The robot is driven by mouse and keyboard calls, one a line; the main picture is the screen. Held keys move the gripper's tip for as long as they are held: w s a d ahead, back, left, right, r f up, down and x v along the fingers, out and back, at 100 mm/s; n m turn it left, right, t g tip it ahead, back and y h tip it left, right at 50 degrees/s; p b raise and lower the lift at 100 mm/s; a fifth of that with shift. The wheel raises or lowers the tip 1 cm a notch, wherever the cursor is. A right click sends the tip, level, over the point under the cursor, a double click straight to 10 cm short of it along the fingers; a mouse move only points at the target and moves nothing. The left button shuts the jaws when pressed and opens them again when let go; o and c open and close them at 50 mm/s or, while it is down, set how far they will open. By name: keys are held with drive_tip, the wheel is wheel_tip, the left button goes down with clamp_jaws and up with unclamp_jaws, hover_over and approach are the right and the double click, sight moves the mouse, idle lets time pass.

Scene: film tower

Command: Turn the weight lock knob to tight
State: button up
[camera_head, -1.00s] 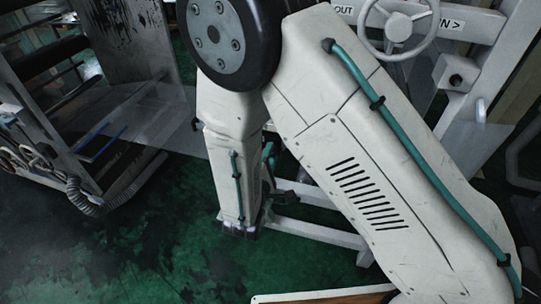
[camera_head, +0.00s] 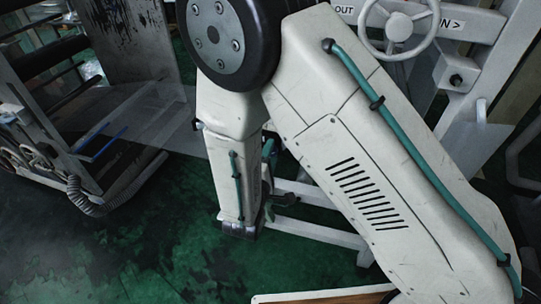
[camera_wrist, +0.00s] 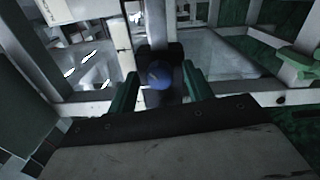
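A round blue knob (camera_wrist: 160,75) shows in the middle of the wrist view, in front of a dark block (camera_wrist: 146,56). I take it for the weight lock knob; no mark of its turn position can be read. My gripper (camera_wrist: 160,72) has two green fingers, one on each side of the knob in the picture. A gap shows between each finger and the knob, so the gripper is open. I cannot tell how far the knob lies beyond the fingertips. In the head view my own arm covers the middle, and the knob cannot be made out there.
Pale frame bars (camera_wrist: 265,98) run across behind the fingers. A white handwheel (camera_head: 398,28) with OUT and IN labels stands at the upper right in the head view. A rack with a ribbed hose (camera_head: 88,203) is at the left. Green stained floor (camera_head: 150,255) is open at lower left.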

drive_tip(key=v, duration=0.7)
drive_tip(key=shift+s, duration=0.4)
drive_tip(key=shift+a, duration=0.1)
